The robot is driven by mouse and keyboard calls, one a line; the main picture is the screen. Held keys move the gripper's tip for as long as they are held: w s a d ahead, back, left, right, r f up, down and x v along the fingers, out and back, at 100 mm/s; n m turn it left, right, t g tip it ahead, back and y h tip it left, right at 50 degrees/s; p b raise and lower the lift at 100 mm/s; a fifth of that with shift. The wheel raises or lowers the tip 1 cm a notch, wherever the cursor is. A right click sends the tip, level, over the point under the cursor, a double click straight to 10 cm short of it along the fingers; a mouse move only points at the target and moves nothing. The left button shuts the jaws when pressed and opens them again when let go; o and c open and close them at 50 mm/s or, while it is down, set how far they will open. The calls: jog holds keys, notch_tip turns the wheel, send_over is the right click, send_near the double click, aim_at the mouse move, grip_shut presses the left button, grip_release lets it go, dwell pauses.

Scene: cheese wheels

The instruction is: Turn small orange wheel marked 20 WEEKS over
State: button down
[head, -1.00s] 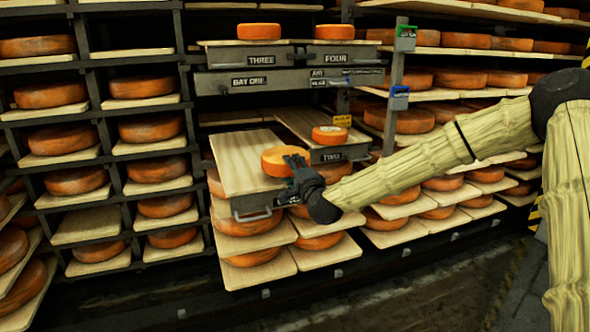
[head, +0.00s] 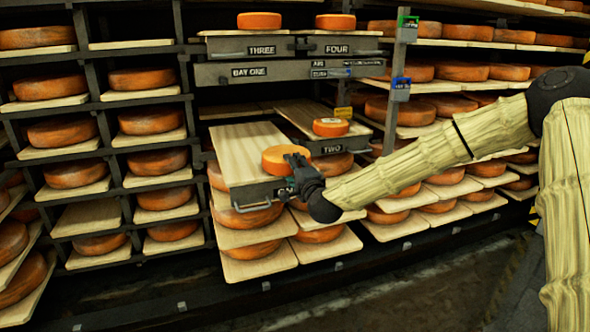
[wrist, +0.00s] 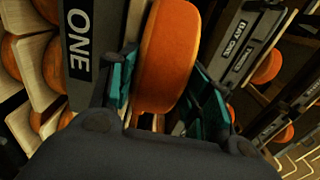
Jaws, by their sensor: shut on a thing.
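A small orange cheese wheel (head: 281,160) lies flat near the front right of the pulled-out wooden board (head: 248,150). My gripper (head: 297,165) reaches it from the right and is shut on its rim. In the wrist view the orange wheel (wrist: 166,55) sits between the two teal-padded fingers (wrist: 160,95). No 20 WEEKS marking on this wheel is readable.
Drawers marked THREE and FOUR stand above and behind, with a small wheel (head: 259,21) on THREE and another (head: 335,22) on FOUR. The left part of the pulled-out board is bare. Racks (head: 95,150) of larger wheels flank both sides.

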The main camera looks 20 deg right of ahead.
dwell(0.3)
jog(key=c, duration=0.6)
grip_release()
jog(key=shift+f, duration=0.25)
jog(key=s, duration=1.2)
jog(key=s+a+f+n+g+y, duration=0.1)
jog(key=s+a+f+n+g, duration=0.35)
jog(key=f, duration=0.75)
jog(key=s+a+f+n+g, duration=0.1)
jog(key=s+f+n+g, duration=0.1)
jog(key=s+f, duration=0.7)
jog(key=s+a+f+n+g+y, duration=0.1)
jog(key=s+a+f+n+g, duration=0.15)
jog(key=f, duration=1.15)
jog(key=s+d+f+n+g+h, duration=0.1)
jog(key=s+f+n+g, duration=0.3)
jog(key=s, duration=0.6)
jog(key=s+d+f+n+g+h, duration=0.1)
jog(key=s+f+g, duration=0.1)
jog(key=s+f, duration=0.65)
jog(key=s+d+f+n+g, duration=0.2)
jog(key=s+f+n+g, duration=0.15)
jog(key=s, duration=0.85)
jog(key=shift+t+h, duration=0.25)
jog(key=shift+h, duration=0.05)
notch_tip(320, 180, up, 27)
jog(key=p, duration=2.6)
jog(key=shift+w+a+f+p, duration=0.1)
jog(key=shift+w+f+p, duration=0.1)
jog(key=shift+p, duration=0.2)
